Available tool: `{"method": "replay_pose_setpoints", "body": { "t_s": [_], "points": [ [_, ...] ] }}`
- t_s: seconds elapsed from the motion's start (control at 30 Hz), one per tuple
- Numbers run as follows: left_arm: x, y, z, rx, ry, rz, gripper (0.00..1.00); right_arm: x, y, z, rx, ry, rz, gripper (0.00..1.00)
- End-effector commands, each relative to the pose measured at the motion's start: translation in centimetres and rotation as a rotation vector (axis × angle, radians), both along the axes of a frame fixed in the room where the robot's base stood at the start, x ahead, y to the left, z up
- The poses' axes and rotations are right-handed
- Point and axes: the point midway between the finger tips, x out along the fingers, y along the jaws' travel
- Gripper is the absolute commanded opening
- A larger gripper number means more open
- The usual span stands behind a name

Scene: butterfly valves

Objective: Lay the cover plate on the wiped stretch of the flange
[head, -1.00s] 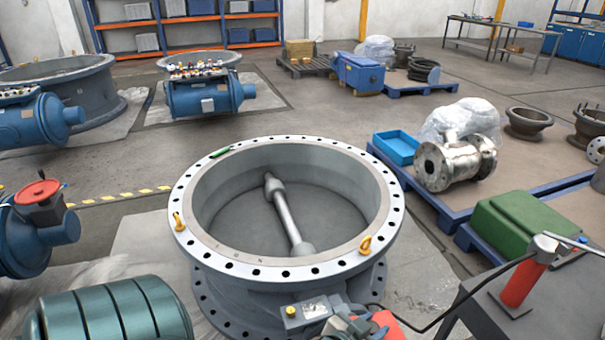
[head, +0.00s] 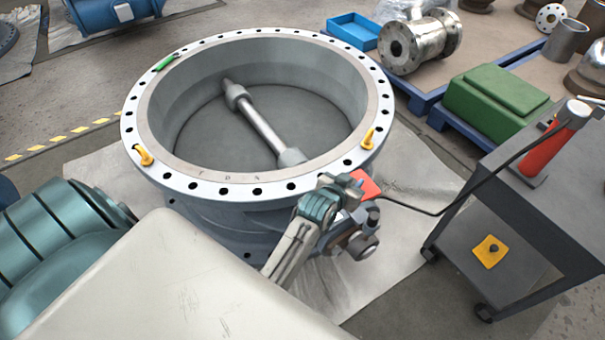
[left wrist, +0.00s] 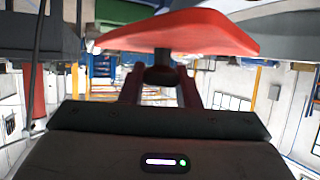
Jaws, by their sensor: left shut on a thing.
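The flange (head: 200,186) is the wide pale bolt ring on top of the round grey valve body. I cannot tell a wiped stretch from the rest of it. My left gripper (head: 347,186) is at the flange's front right edge, below the right yellow lifting eye (head: 368,138). It is shut on the red cover plate (head: 369,186). In the left wrist view the cover plate (left wrist: 185,33) shows broad and flat, with the fingers (left wrist: 160,85) around a dark knob on it. Whether the plate touches the flange is unclear. My right gripper is not in view.
A second lifting eye (head: 144,155) stands at the flange's front left. A green item (head: 163,62) lies on the rim at the back left. A grey cart (head: 530,195) at right bears a red tool with a dark cable; a yellow plate (head: 490,251) lies on its lower shelf.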

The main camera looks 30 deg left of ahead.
Motion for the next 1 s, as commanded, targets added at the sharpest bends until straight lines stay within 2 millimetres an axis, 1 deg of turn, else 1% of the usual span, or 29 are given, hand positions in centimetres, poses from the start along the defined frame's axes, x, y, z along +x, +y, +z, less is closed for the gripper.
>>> {"method": "replay_pose_setpoints", "body": {
  "t_s": [0.03,0.13,0.23,0.33,0.47,0.9,1.0],
  "points": [
    [0.9,0.1,-1.0,0.002,-0.003,0.0,0.03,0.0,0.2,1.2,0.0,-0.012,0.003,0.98],
    [2.0,0.2,-1.8,0.003,-0.003,0.002,0.03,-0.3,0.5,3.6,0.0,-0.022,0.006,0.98],
    [2.6,0.3,-2.3,0.003,-0.001,0.003,0.03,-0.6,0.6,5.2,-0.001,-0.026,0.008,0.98],
    [2.9,0.7,-2.5,0.005,-0.001,0.003,0.03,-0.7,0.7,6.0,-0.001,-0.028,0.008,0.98],
    [2.7,2.7,-2.6,0.01,-0.001,0.003,0.03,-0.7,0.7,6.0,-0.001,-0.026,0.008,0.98],
    [1.7,12.7,-3.6,0.009,0.001,0.003,0.03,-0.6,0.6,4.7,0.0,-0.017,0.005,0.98],
    [1.5,14.6,-3.8,0.009,0.002,0.002,0.03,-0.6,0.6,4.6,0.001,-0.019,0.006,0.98]
  ]
}}
